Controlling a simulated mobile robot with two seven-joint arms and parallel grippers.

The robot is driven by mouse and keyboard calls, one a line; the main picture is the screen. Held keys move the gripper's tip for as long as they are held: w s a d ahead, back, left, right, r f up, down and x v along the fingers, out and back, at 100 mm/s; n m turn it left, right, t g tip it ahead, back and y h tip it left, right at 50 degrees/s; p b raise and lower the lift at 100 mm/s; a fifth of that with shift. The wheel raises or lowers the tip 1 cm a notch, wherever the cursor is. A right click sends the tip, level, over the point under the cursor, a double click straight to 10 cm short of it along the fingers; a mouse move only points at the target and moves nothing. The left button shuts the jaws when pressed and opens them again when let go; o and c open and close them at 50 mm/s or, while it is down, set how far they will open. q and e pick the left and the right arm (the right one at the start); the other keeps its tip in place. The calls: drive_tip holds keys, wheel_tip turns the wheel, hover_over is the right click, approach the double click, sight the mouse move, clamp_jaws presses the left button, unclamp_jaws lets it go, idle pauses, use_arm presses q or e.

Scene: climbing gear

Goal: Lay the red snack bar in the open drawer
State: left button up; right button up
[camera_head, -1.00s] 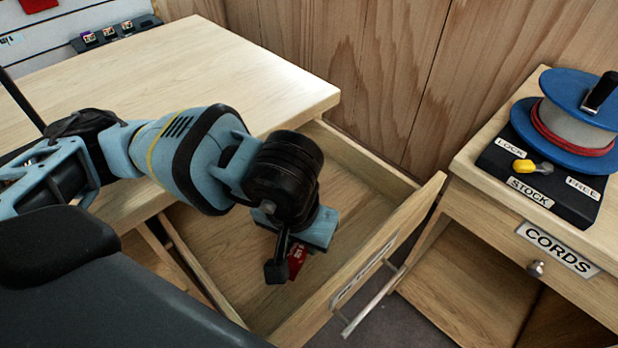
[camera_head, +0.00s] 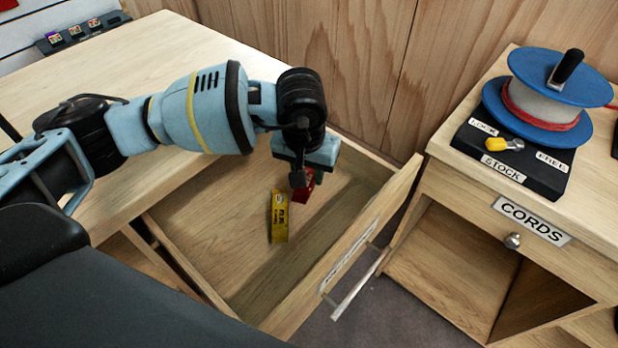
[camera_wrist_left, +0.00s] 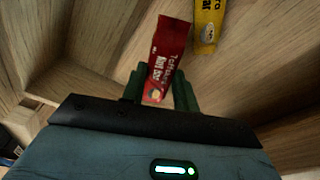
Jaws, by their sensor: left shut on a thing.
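The red snack bar (camera_head: 304,189) is in my left gripper (camera_head: 302,180), whose fingers are shut on it. In the left wrist view the red bar (camera_wrist_left: 169,54) sticks out from between the two dark fingers (camera_wrist_left: 160,88). The gripper points down inside the open drawer (camera_head: 215,262), towards its far end. I cannot tell whether the bar touches the drawer floor. A yellow bar (camera_head: 279,217) lies on the drawer floor just left of the red bar; it also shows in the left wrist view (camera_wrist_left: 208,24). My right gripper is not in view.
The wooden desk top (camera_head: 150,75) is clear beside the drawer. At the right, a cabinet (camera_head: 450,190) labelled CORDS carries a blue cord reel (camera_head: 545,100) on a black base with a yellow lever (camera_head: 504,143). The drawer front (camera_head: 350,260) bears a bar handle (camera_head: 358,290).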

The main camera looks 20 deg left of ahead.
sight(308, 174)
use_arm(q)
drive_tip(key=shift+w, duration=0.4)
drive_tip(key=shift+f, duration=1.8)
drive_tip(key=shift+f, duration=0.1)
drive_tip(key=o, duration=1)
drive_tip(key=shift+c, duration=0.2)
drive_tip(key=r, duration=0.4)
drive_tip(key=s+r, duration=0.1)
drive_tip(key=r, duration=0.3)
drive_tip(key=s+r, duration=0.1)
drive_tip(key=r, duration=0.3)
drive_tip(key=shift+r, duration=0.1)
